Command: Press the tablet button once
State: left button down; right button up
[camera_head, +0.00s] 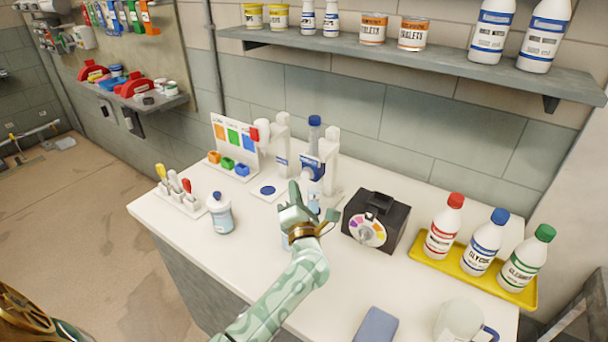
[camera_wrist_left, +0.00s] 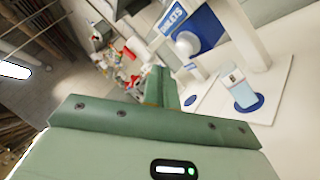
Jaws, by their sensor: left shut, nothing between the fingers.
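The tablet dispenser is a white stand with a blue front (camera_head: 312,167) at the back middle of the counter. In the left wrist view its blue panel (camera_wrist_left: 207,27) has a partly readable tablets label and a pale round button (camera_wrist_left: 187,43). In the wrist view the shut fingers (camera_wrist_left: 160,78) appear apart from the button. My right gripper is not in view.
A second white dispenser (camera_head: 282,135) with a blue disc (camera_head: 267,190) stands left. A black box with a colour dial (camera_head: 367,231) is right. A bottle (camera_head: 220,213), a yellow tray (camera_head: 452,262) of bottles and a mug (camera_head: 459,322) also occupy the counter.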

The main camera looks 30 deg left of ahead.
pick_arm(q)
jog(key=s+p, duration=0.1)
jog(key=s, duration=0.2)
jog(key=shift+s+a, duration=0.15)
jog(key=shift+s, duration=0.15)
dwell(0.6)
